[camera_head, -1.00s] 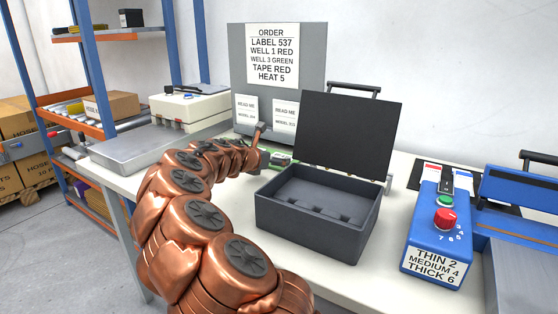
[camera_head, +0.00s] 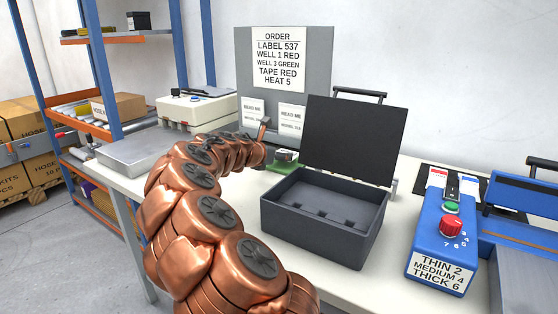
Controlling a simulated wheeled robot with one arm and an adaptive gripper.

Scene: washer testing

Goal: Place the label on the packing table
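The packing table (camera_head: 345,283) is a pale worktop across the middle of the head view. My copper arm reaches over it toward the back. My gripper (camera_head: 267,152) is at the arm's far end, left of the open dark case, and is mostly hidden by the arm. I cannot tell whether its fingers are open or shut, or whether they hold anything. A small green device (camera_head: 283,160) with a pale top is just right of the arm's end. I cannot make out a loose label. The order sheet (camera_head: 278,60) reads "LABEL 537".
The open dark case (camera_head: 312,232) stands right of my arm, with its lid raised. A blue heat control box (camera_head: 440,235) is at the right. A metal tray (camera_head: 128,156) and a white machine (camera_head: 190,112) are at the left. Bare table lies in front of the case.

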